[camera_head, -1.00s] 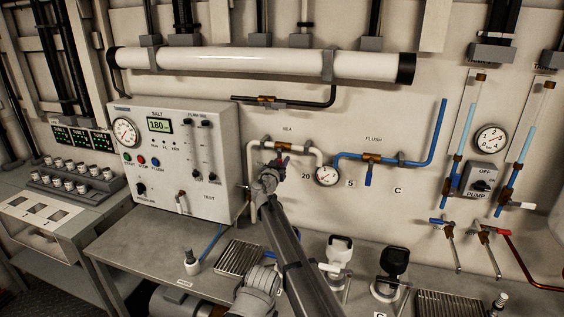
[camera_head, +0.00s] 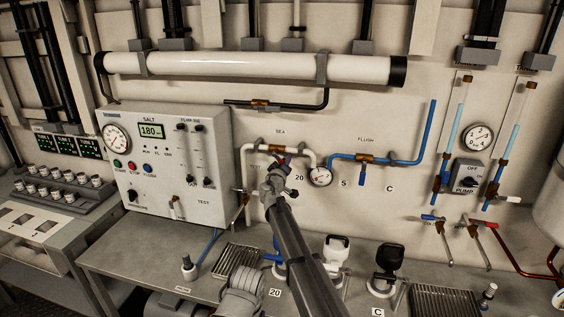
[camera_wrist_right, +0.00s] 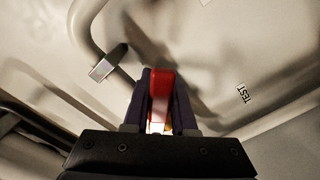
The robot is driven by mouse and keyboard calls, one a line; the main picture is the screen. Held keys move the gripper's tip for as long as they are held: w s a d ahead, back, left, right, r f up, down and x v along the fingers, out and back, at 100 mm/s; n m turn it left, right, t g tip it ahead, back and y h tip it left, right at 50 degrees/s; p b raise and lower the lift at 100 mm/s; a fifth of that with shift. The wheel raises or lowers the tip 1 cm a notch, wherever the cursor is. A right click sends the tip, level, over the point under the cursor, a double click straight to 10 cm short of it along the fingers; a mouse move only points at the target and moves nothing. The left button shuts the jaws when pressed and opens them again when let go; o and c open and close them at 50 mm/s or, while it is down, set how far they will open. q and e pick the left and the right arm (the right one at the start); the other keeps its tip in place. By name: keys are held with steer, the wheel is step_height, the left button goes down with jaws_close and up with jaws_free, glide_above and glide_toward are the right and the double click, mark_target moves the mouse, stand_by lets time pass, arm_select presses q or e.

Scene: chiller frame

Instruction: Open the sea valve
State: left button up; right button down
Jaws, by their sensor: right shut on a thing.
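The sea valve is a brass body (camera_head: 270,147) on the white pipe (camera_head: 249,150), under the label SEA. My right gripper (camera_head: 283,161) is just below the valve in the head view, its arm reaching up from the bottom. In the right wrist view, a red lever handle (camera_wrist_right: 160,95) stands between the dark fingers of my right gripper (camera_wrist_right: 158,112), which is shut on it. In the head view my gripper mostly hides this handle. My left gripper is not in view.
A round gauge (camera_head: 320,175) is close on the right of my gripper. The blue flush valve handle (camera_head: 362,175) hangs further right. The control box (camera_head: 160,195) stands to the left, with a small tap (camera_head: 241,200) beside it. The bench (camera_head: 140,250) is below.

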steer(key=r+n+p, duration=0.1)
steer(key=n, duration=0.2)
steer(key=d+r+n+p, duration=0.1)
steer(key=n, duration=0.2)
steer(key=r+n+p, duration=0.1)
steer(key=r+n, duration=0.1)
steer(key=n, duration=0.1)
steer(key=shift+s+d+n+p, duration=0.15)
steer(key=shift+d+n+p, duration=0.05)
steer(key=shift+n+p, duration=0.2)
steer(key=shift+r, duration=0.1)
steer(key=c, duration=1.2)
jaws_free()
steer(key=o, duration=0.3)
steer(key=shift+r, duration=0.1)
steer(key=shift+o, duration=0.9)
